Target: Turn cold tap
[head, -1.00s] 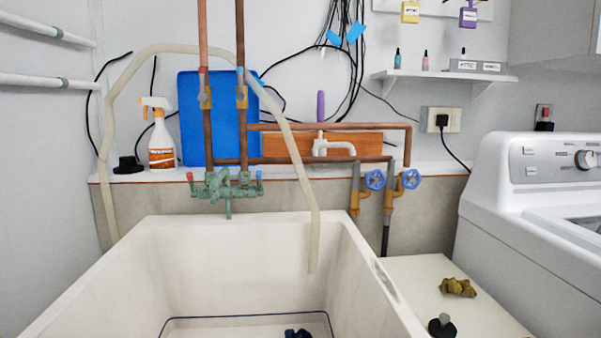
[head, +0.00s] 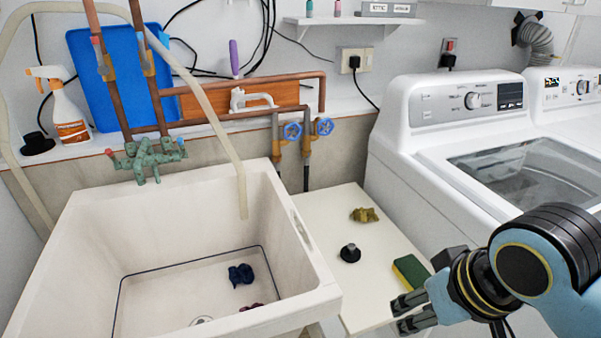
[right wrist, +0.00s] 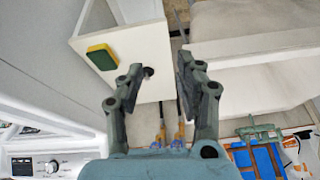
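The green tap body (head: 150,160) is mounted on the wall behind the sink, its spout over the back rim. It has a red handle (head: 110,153) on the left and a blue handle, the cold tap (head: 181,143), on the right. The green tap also shows upside down in the right wrist view (right wrist: 262,133). My right gripper (head: 400,313) is at the lower right of the head view, beside the white side table, far from the tap. Its fingers are apart and empty in the right wrist view (right wrist: 160,70). My left gripper is not in view.
The sink (head: 82,240) holds dark cloths. A pale hose (head: 212,112) hangs into it. Blue valve wheels (head: 292,130) sit on pipes to the tap's right. The side table (head: 330,225) carries a sponge (head: 411,271) and black plug (head: 350,253). A washer (head: 405,135) stands right.

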